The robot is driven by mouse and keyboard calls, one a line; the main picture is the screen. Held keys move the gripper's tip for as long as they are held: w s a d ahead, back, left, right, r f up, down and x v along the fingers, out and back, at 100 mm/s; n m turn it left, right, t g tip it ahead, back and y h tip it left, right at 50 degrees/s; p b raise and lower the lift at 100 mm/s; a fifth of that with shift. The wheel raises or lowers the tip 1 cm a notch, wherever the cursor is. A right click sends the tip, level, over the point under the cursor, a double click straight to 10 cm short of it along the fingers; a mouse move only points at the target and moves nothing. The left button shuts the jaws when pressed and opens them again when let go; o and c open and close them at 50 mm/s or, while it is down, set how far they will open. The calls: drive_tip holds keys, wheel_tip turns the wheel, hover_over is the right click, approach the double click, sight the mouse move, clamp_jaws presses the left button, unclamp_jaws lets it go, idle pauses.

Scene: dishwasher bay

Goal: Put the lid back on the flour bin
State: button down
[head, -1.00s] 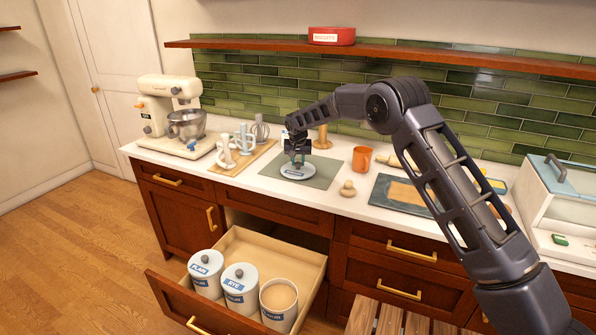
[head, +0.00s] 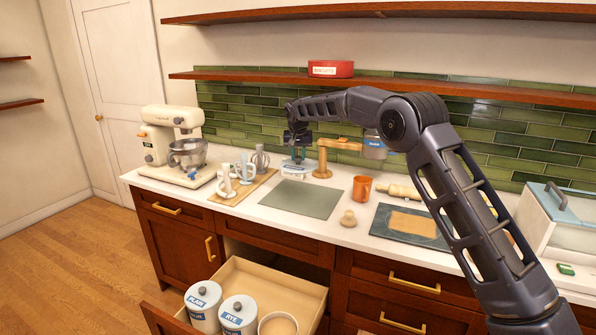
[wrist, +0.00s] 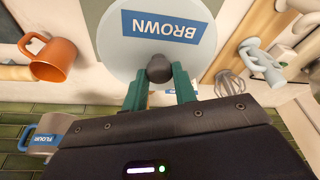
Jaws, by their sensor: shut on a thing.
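My gripper (head: 298,148) is shut on the knob of a round white lid (head: 298,170) and holds it above the counter, behind the grey-green mat (head: 302,199). In the wrist view the lid (wrist: 130,62) shows a blue BROWN label, and the green fingers (wrist: 160,93) close around its dark knob. An open bin (head: 278,325) with pale flour stands in the pulled-out drawer (head: 285,290), cut off by the lower picture edge. Beside it stand a lidded PLAIN bin (head: 203,312) and a lidded RYE bin (head: 238,318).
A wooden stand (head: 323,158) with a hanging FLOUR-labelled container (head: 375,147) is just right of the lid. An orange mug (head: 362,188), a wooden knob-shaped thing (head: 348,218) and a dark board (head: 385,228) lie further right. Whisk attachments and a mixer (head: 170,145) stand left.

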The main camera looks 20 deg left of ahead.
wheel_tip(320, 180, up, 3)
drive_tip(key=shift+f, duration=0.1)
drive_tip(key=shift+s+a, duration=0.2)
drive_tip(key=shift+s, duration=0.1)
drive_tip(key=s+a+f, duration=0.3)
drive_tip(key=s+f, duration=0.6)
drive_tip(key=s, duration=0.3)
drive_tip(key=s+a+f, duration=0.2)
drive_tip(key=s+f, duration=0.7)
drive_tip(key=s, duration=0.3)
drive_tip(key=shift+s+d+f, duration=2.5)
drive_tip(key=shift+f, duration=2.65)
drive_tip(key=shift+s+d+f, duration=2.5)
drive_tip(key=shift+s+f, duration=0.05)
drive_tip(key=shift+f, duration=2.65)
drive_tip(key=shift+s+d+f, duration=2.5)
drive_tip(key=shift+f, duration=2.65)
drive_tip(key=shift+f, duration=0.15)
